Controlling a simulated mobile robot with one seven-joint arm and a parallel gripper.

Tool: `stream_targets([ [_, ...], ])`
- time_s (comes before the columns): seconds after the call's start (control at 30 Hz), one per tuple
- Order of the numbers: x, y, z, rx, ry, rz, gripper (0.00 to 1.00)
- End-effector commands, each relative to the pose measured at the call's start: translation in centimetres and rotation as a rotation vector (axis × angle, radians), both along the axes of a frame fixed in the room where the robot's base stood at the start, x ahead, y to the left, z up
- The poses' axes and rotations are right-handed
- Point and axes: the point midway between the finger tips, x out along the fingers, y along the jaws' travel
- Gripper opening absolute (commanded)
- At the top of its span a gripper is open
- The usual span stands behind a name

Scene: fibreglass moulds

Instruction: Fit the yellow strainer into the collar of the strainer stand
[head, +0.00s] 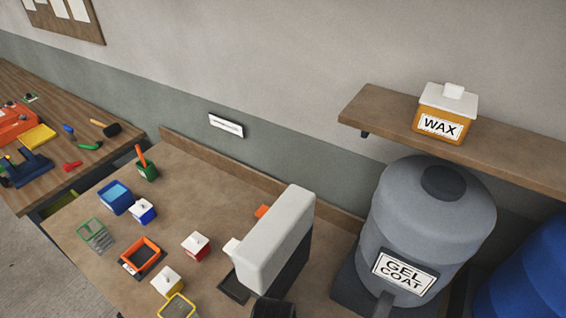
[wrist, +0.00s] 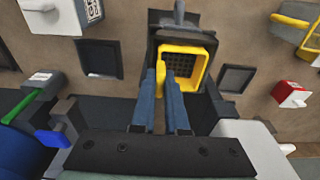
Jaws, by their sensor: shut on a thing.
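The yellow strainer (wrist: 205,62) shows in the wrist view as a square yellow rim around a dark mesh. My gripper (wrist: 167,72) is shut on the yellow tab at its left side. A dark grey part (wrist: 180,38), perhaps the strainer stand, lies right behind and around the strainer's far edge. I cannot tell whether the strainer is inside a collar or just above it. In the head view my arm hides this spot, and the gripper and held strainer do not show there.
A red box with a white lid (wrist: 292,95) and a yellow-rimmed frame (wrist: 311,38) lie to the right in the wrist view. Dark square trays (wrist: 98,60) flank the strainer. In the head view, an orange frame (head: 141,244) and green frame (head: 90,226) stand further left; a gel coat drum (head: 425,220) stands right.

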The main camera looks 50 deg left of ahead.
Motion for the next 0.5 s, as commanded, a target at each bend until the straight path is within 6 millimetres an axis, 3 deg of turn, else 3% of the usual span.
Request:
stream_targets([
  [0.03,0.0,-0.01,-0.26,0.0,0.0,0.0,0.0],
  [0.07,0.01,-0.01,-0.22,0.0,0.0,0.0,0.15],
  [0.2,0.0,-0.01,-0.16,0.0,0.0,0.0,0.4],
  [0.5,0.01,0.0,-0.05,0.0,0.0,0.0,0.41],
])
